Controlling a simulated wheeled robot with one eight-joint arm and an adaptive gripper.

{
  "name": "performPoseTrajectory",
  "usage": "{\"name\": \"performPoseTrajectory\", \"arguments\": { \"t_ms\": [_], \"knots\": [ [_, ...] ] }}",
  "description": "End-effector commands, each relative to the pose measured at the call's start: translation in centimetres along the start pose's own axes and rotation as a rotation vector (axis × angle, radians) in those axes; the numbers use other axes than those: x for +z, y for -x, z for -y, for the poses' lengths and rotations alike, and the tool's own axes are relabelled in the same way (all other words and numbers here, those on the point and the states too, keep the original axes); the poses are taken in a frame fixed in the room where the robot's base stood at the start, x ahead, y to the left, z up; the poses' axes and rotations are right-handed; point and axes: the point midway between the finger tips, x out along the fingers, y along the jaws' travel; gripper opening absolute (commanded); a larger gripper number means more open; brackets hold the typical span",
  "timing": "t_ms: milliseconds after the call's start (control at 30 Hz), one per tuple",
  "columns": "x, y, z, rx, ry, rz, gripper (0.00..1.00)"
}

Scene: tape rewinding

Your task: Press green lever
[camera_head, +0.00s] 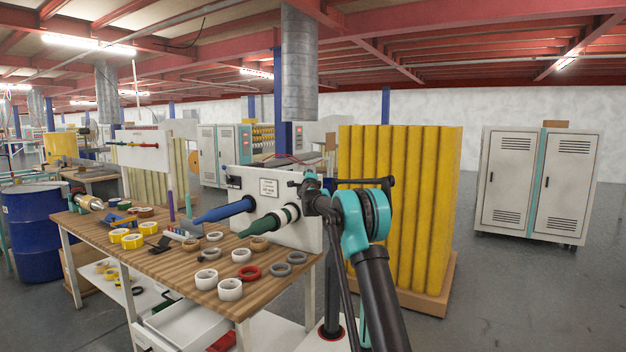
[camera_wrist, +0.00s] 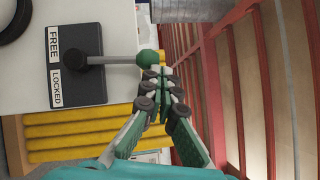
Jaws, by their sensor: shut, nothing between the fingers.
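In the wrist view, the lever (camera_wrist: 112,60) is a grey-black rod ending in a round green knob (camera_wrist: 148,58). It is mounted on a dark plate (camera_wrist: 77,85) marked FREE and LOCKED, and it points right in that view, near the line between the two labels. My gripper (camera_wrist: 160,76) is shut and empty, its fingertips right beside the knob's lower right; I cannot tell whether they touch. In the head view, my gripper (camera_head: 311,184) is at the right end of the white machine housing (camera_head: 305,232), small and partly hidden by my arm. The lever cannot be made out there.
A blue cone (camera_head: 224,209) and a green cone (camera_head: 265,223) stick out from the housing over the wooden table (camera_head: 160,265). Several tape rolls, including a red one (camera_head: 249,272), lie on the table. A yellow ribbed stack (camera_head: 400,205) stands close behind my arm.

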Motion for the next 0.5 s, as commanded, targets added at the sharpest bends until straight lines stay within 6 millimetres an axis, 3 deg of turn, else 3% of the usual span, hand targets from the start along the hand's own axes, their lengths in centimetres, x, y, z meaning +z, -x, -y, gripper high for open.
{"name": "performPoseTrajectory", "arguments": {
  "t_ms": [500],
  "knots": [
    [3.9, -2.6, -0.6, 0.000, 0.000, 0.001, 0.00]
  ]
}}
